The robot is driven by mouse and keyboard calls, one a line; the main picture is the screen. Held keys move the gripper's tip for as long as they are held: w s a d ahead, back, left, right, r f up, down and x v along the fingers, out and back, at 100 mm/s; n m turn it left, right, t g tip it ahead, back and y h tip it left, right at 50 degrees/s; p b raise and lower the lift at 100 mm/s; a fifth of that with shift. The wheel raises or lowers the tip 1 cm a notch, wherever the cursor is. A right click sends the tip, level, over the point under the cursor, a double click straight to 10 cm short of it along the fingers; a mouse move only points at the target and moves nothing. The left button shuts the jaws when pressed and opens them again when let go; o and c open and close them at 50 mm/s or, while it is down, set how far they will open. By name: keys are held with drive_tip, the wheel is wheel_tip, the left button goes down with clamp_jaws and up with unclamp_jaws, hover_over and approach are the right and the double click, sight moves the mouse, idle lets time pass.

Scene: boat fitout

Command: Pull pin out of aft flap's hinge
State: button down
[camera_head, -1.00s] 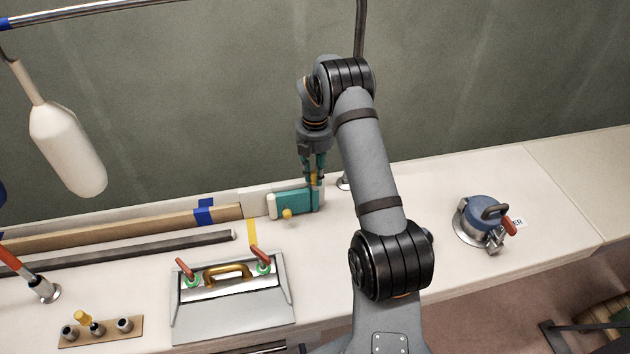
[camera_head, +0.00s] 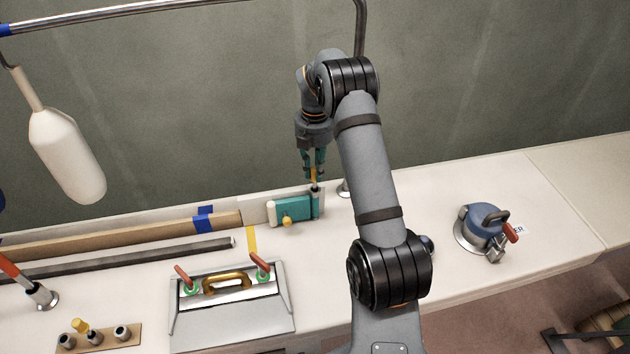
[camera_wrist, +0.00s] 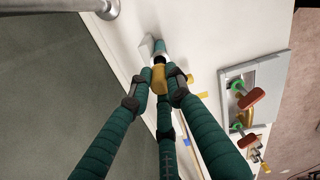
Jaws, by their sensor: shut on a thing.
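A teal flap (camera_head: 292,208) stands at the back of the counter, with a yellow knob (camera_head: 287,221) on its front. A grey upright hinge (camera_head: 317,203) is at its right end. My gripper (camera_head: 314,170) points down above this hinge. Its teal fingers are shut on the yellow head of the pin (camera_head: 314,176); the yellow head (camera_wrist: 158,78) also shows between the fingertips in the wrist view. The pin's lower part is in line with the hinge; I cannot tell how much of it is still inside.
A metal post stands close right of the hinge, beside my arm. A wooden plank (camera_head: 130,224) and dark bar (camera_head: 130,252) lie left. A hatch with a gold handle (camera_head: 228,282) is in front. A blue-topped fitting (camera_head: 484,222) stands right. Free counter lies between hatch and fitting.

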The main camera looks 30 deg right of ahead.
wheel_tip(320, 180, up, 6)
drive_tip(key=shift+f, duration=0.15)
drive_tip(key=shift+r+p, duration=0.75)
drive_tip(key=shift+p, duration=0.2)
drive_tip(key=shift+a+f, duration=0.1)
